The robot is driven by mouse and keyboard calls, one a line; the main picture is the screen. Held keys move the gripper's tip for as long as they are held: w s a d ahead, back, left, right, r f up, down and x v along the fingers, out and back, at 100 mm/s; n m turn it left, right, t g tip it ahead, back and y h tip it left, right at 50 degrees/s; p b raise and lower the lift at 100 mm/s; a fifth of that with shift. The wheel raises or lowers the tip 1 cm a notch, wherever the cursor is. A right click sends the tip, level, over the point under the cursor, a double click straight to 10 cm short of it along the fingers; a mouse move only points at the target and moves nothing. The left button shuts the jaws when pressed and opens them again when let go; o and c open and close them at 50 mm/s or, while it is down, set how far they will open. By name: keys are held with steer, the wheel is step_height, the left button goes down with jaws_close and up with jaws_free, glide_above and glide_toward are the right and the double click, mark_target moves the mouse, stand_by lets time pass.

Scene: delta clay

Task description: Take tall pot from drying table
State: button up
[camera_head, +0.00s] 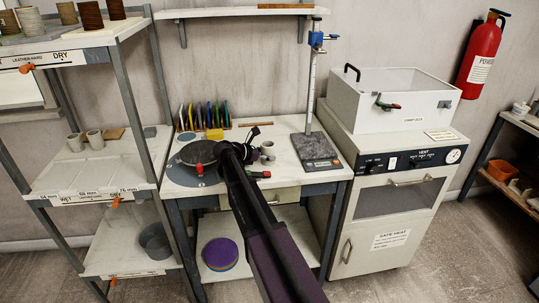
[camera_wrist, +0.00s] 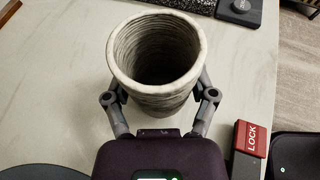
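A grey clay pot (camera_wrist: 157,85) with a ribbed, hollow inside and a wide round rim is in the middle of the wrist view. It shows small in the head view (camera_head: 267,150), on the white-topped table (camera_head: 287,181). My gripper (camera_wrist: 160,98) has one finger on each side of the pot, below the rim. The fingertips are hidden by the pot. Both fingers look close to its wall, but whether they press on it does not show. The pot's base is hidden, so I cannot tell if it is lifted.
A dark round wheel (camera_head: 201,153) is on the table's left, and a red LOCK handle (camera_wrist: 252,138) is near my gripper. A scale with a post (camera_head: 316,150) stands at right. Shelves (camera_head: 95,175) holding several pots are left; a kiln (camera_head: 395,200) is right.

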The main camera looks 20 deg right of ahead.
steer(key=shift+r, duration=0.2)
stand_by(0.3)
step_height(320, 180, up, 10)
steer(key=p, duration=1)
steer(key=shift+f, duration=0.2)
stand_by(0.5)
